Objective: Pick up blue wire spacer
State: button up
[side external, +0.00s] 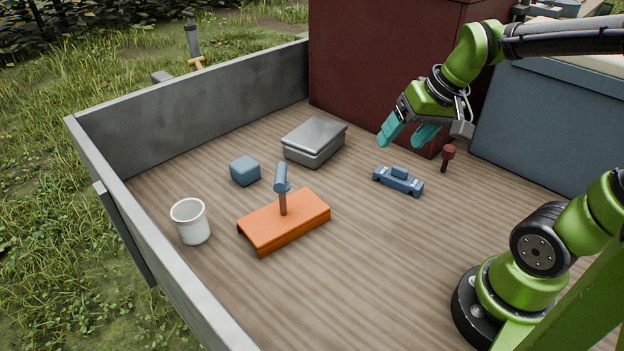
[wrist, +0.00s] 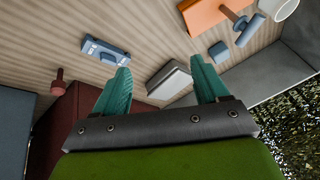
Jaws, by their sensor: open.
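A long blue piece with a small raised block in its middle, which looks like the blue wire spacer (side external: 397,182), lies flat on the wooden bed in the side view. It also shows at the upper left of the wrist view (wrist: 105,51). My gripper (side external: 405,137) is above the bed, higher than the spacer and toward the dark red box. Its two teal fingers are apart with nothing between them, as the wrist view of the gripper (wrist: 160,68) shows. In the wrist view the spacer lies just left of the left fingertip, apart from it.
A dark red peg (side external: 447,158) stands close to the spacer. The dark red box (side external: 375,70) and a blue-grey box (side external: 545,125) rise behind. A grey lidded case (side external: 315,141), blue cube (side external: 245,171), orange block (side external: 265,224) with a blue hammer-like piece, and white cup (side external: 191,221) lie left.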

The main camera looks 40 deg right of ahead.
aim_at(401, 168)
jog(key=w+d+f+n+g, duration=0.2)
jog(key=w+d+f+n, duration=0.15)
jog(key=d, duration=0.35)
jog(key=w+d+f+n+g, duration=0.2)
jog(key=d+n, duration=0.2)
jog(key=d, duration=0.4)
jog(key=f, duration=0.5)
jog(key=w+f, duration=0.1)
jog(key=f, duration=0.9)
jog(key=shift+w+a+f, duration=0.2)
jog(key=shift+a+f, duration=0.1)
jog(key=shift+a, duration=0.1)
jog(key=c, duration=1.2)
